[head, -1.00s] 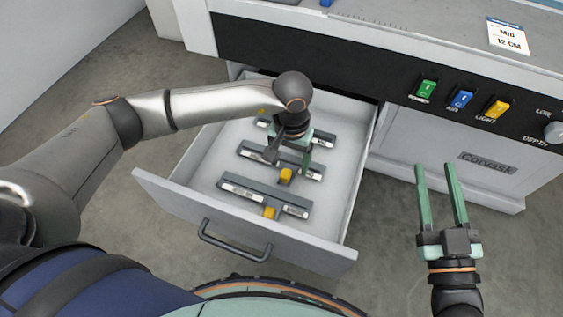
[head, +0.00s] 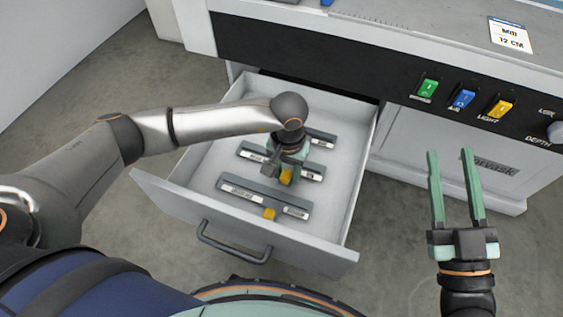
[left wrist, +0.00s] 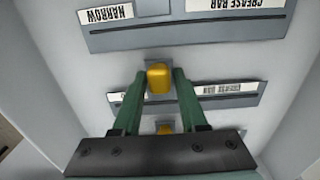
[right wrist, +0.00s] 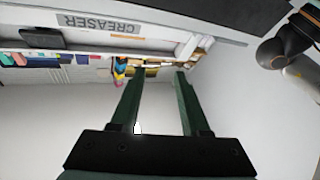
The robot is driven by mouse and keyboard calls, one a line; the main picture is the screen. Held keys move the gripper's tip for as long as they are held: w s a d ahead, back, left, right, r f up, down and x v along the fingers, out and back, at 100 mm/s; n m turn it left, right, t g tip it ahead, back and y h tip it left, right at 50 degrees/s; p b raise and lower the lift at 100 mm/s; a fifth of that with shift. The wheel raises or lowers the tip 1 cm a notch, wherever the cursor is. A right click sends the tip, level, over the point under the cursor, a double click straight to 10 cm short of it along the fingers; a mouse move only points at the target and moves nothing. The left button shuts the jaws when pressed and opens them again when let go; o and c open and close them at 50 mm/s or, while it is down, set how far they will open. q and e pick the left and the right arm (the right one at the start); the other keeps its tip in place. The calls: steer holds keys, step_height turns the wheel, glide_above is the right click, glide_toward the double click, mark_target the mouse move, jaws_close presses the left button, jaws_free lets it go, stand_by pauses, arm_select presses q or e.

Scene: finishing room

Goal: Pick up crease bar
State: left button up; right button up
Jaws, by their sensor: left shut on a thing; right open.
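Several dark grey crease bars lie in rows in the open drawer (head: 330,218). The front bar (head: 240,192) has a yellow tab and shows in the left wrist view (left wrist: 190,34) with a "NARROW" label. My left gripper (head: 286,172) is down in the drawer, shut on the yellow tab (left wrist: 158,78) of the middle bar (head: 255,156). This bar appears to rest on the drawer floor; its label is too small to read surely. The back bar (head: 322,138) is partly hidden by my left wrist. My right gripper (head: 455,180) is open and empty, right of the drawer.
The drawer's front panel with its dark handle (head: 232,248) faces me. The grey creaser machine (head: 400,55) stands behind, with green, blue and yellow switches (head: 462,99). Open floor lies to the right of the drawer.

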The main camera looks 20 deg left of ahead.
arm_select(q)
jaws_close()
steer(key=shift+r, duration=0.1)
